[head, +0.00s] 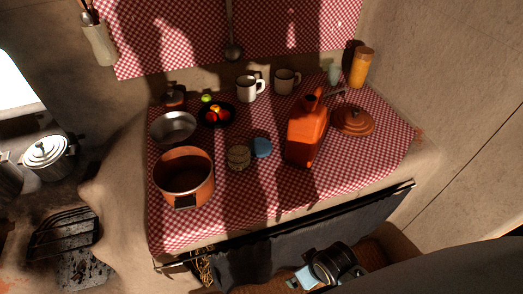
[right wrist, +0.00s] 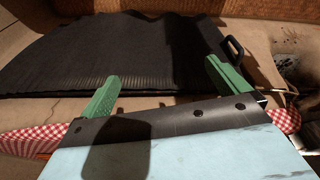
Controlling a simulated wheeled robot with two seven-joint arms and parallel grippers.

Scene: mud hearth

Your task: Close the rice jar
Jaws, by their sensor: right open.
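A small round jar (head: 238,157) with a pale, grainy-looking top stands on the checked cloth near the front middle of the counter; it looks like the open rice jar. A round blue lid (head: 262,147) lies just to its right, off the jar. My right gripper (head: 291,284) is low in front of the counter, below its edge and apart from both. In the right wrist view its two green fingers (right wrist: 162,72) are spread with nothing between them. Neither jar nor lid shows there. My left gripper is not in view.
A copper pot (head: 184,178) stands left of the jar, and an orange canister (head: 307,130) right of the lid. A dark curtain (head: 300,240) hangs under the counter edge.

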